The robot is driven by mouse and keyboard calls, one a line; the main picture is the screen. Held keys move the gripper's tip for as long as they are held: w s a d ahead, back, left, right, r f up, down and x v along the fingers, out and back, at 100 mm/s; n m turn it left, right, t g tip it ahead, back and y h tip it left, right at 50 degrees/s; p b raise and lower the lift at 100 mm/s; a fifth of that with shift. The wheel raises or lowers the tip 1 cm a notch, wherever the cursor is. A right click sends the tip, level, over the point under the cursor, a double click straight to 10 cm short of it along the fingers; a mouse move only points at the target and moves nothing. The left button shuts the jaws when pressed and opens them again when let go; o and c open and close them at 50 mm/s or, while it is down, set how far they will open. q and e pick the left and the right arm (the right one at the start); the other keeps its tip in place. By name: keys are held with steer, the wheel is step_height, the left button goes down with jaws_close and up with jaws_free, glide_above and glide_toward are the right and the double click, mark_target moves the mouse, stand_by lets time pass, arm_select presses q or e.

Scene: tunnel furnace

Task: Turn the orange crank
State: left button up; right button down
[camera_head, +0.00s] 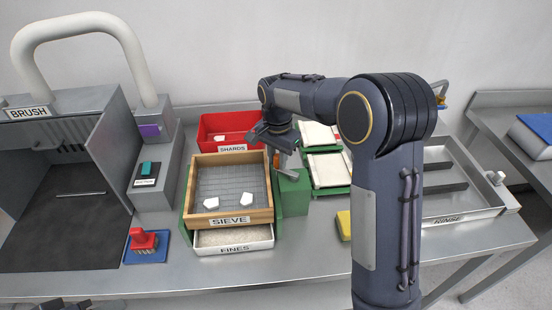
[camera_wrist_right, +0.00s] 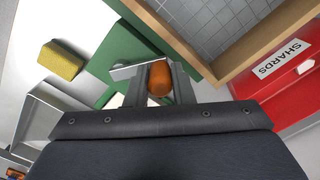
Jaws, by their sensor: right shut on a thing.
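The orange crank handle (camera_wrist_right: 160,80) sits between the two fingers of my right gripper (camera_wrist_right: 158,88) in the right wrist view. The fingers are shut on it. In the head view the orange crank (camera_head: 276,160) shows as a small orange piece at my right gripper (camera_head: 279,158), above the green block (camera_head: 292,192) on the right side of the sieve. A grey metal crank arm (camera_wrist_right: 125,72) reaches from the handle over the green housing (camera_wrist_right: 120,50). The wooden sieve (camera_head: 270,215) holds white shards on its mesh.
A white fines drawer (camera_head: 262,245) is under the sieve. A red shards bin (camera_head: 205,135) stands behind it. Green-edged trays (camera_head: 330,188), a yellow sponge (camera_head: 344,224) and a metal rinse basin (camera_head: 460,212) are to the right. The brush cabinet (camera_head: 112,150) and red brush (camera_head: 142,240) are left.

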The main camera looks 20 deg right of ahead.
steer(key=s+d+m+p, duration=0.2)
steer(key=d+m, duration=0.2)
steer(key=m, duration=1)
steer(key=s+d+m+p, duration=0.2)
steer(key=d+m+p, duration=0.1)
steer(key=m, duration=1.2)
steer(key=shift+s+d, duration=0.4)
steer(key=shift+d, duration=0.45)
steer(key=c, duration=1.3)
jaws_free()
steer(key=shift+o, duration=0.2)
step_height(320, 180, up, 8)
